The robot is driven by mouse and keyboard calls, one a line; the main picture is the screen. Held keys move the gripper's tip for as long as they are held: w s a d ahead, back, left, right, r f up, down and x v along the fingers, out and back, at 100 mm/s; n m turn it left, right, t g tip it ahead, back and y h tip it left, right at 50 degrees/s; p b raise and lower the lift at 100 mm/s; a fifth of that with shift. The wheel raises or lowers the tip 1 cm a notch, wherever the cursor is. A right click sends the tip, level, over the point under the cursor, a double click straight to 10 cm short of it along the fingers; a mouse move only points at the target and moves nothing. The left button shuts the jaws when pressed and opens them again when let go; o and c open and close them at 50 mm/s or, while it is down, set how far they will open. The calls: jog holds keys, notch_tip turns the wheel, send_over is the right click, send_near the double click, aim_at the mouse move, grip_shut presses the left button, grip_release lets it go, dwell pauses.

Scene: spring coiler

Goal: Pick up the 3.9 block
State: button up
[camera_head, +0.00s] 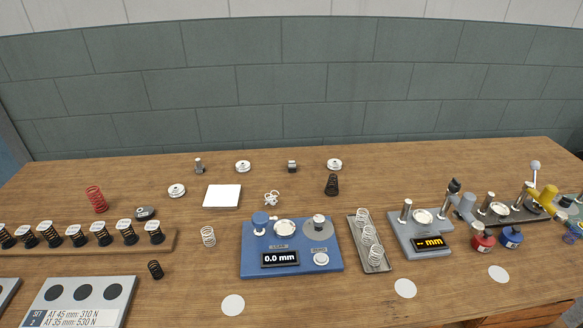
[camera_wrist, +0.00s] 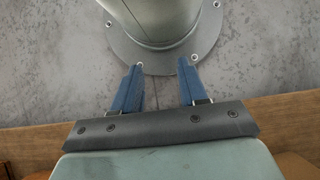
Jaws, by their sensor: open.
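I cannot tell which thing is the 3.9 block, as no such marking is readable. Two small grey pieces stand at the back of the table in the head view: a taller one (camera_head: 199,165) and a squat dark one with a lighter top (camera_head: 292,167). White round pieces lie near them, at the back right (camera_head: 334,164), the back middle (camera_head: 243,166) and further left (camera_head: 177,190). My gripper (camera_wrist: 159,66) shows only in the wrist view. Its two blue fingers are apart with nothing between them. It is not seen near the table's objects.
A blue gauge (camera_head: 250,235) reading 0.0 mm stands mid-table. A tray of springs (camera_head: 379,267) and a grey gauge (camera_head: 403,243) are right of it. A wooden rack (camera_head: 80,247) of dark springs lies left. A white square pad (camera_head: 222,195) lies behind.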

jog(key=shift+o, duration=0.3)
jog(key=o, duration=0.6)
